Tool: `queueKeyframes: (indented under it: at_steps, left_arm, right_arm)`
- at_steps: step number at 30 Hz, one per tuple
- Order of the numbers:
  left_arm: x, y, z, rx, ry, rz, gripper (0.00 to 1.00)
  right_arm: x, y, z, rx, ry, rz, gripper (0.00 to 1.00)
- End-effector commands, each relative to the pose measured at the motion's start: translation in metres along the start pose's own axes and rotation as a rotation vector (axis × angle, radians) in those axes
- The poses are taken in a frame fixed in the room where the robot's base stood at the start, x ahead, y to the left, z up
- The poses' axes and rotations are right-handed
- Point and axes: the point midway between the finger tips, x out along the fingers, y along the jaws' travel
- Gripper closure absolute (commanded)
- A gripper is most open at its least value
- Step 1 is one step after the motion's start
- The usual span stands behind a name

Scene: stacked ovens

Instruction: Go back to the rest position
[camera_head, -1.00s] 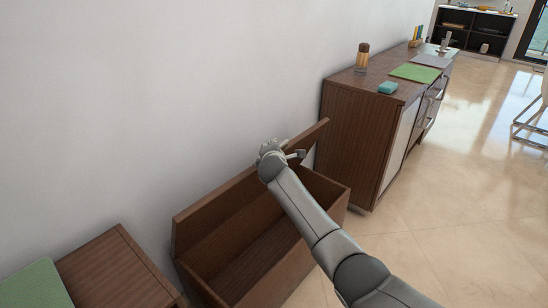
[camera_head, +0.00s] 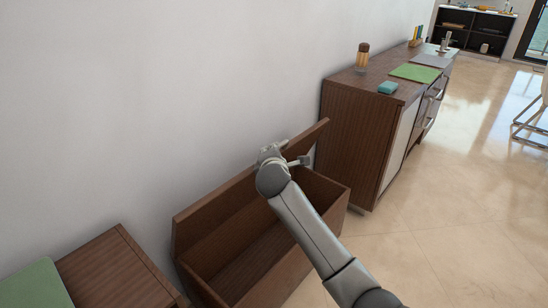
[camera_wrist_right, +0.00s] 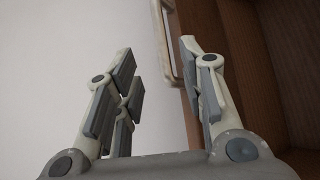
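My right arm comes in from the lower right of the head view. Its gripper (camera_head: 284,157) is at the raised lid (camera_head: 215,211) of a brown wooden chest (camera_head: 270,284), near the lid's right part. The chest stands open against the wall, its inside dark and apparently empty where visible. In the right wrist view my gripper (camera_wrist_right: 161,85) has its fingers well apart, with nothing held between them. Whether it touches the lid is unclear. My left gripper is not in view.
A brown cabinet (camera_head: 345,140) stands right of the chest, with a green mat (camera_head: 415,73), teal block (camera_head: 388,87) and brush-like object (camera_head: 362,56) on top. A low wooden unit (camera_head: 115,270) with a green top piece (camera_head: 35,286) is at left.

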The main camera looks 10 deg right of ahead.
Motion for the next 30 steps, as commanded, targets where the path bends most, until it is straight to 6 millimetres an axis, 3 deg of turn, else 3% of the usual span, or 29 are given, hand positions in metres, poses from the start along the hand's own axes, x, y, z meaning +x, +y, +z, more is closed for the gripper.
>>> queueKeyframes:
  at_steps: [9,11,14,19,23,30]
  left_arm:
    - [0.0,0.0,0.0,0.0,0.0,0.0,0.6]
    - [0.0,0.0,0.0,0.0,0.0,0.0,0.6]
    - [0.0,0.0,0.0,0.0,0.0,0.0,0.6]
    - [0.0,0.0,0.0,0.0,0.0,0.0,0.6]
    - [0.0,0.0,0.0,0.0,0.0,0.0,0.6]
    - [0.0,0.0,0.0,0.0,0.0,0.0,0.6]
  right_arm:
    - [0.0,-0.002,-0.001,0.003,0.002,-0.003,0.63]
    - [0.001,-0.011,-0.003,0.019,0.008,-0.015,0.63]
    - [0.003,-0.047,-0.014,0.087,0.034,-0.065,0.63]
    - [-0.004,-0.16,-0.044,0.328,0.088,-0.23,0.63]
    - [-0.024,-0.253,-0.065,0.54,0.097,-0.38,0.63]
    - [-0.092,-0.413,-0.092,0.922,0.023,-0.657,0.63]
